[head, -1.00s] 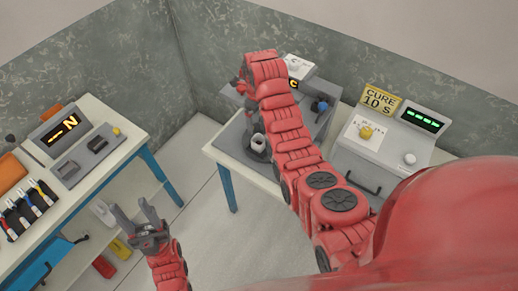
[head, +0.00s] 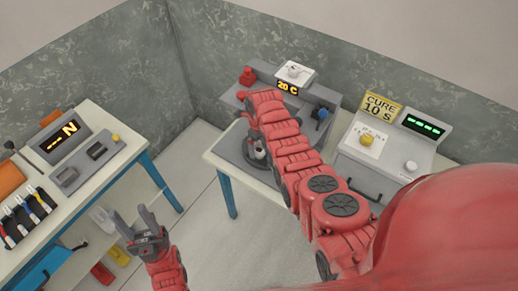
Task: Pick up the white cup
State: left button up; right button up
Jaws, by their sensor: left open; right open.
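A small whitish cup (head: 259,154) stands on the grey plate at the left end of the bench, partly hidden by my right arm. My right gripper (head: 254,135) is at the end of the bent red arm, just above and close beside the cup. Its fingers are small and mostly covered, and I cannot tell whether they touch the cup. My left gripper (head: 131,215) is open and empty, low over the floor beside the left table.
A grey station (head: 325,97) with a "20 C" display, a red knob (head: 247,76) and a blue knob (head: 321,113) stands behind the cup. A cure machine (head: 385,150) is to the right. The left table (head: 125,147) holds pens and a panel.

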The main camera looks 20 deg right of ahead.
jog(key=shift+f, duration=0.45)
jog(key=c, duration=1.4)
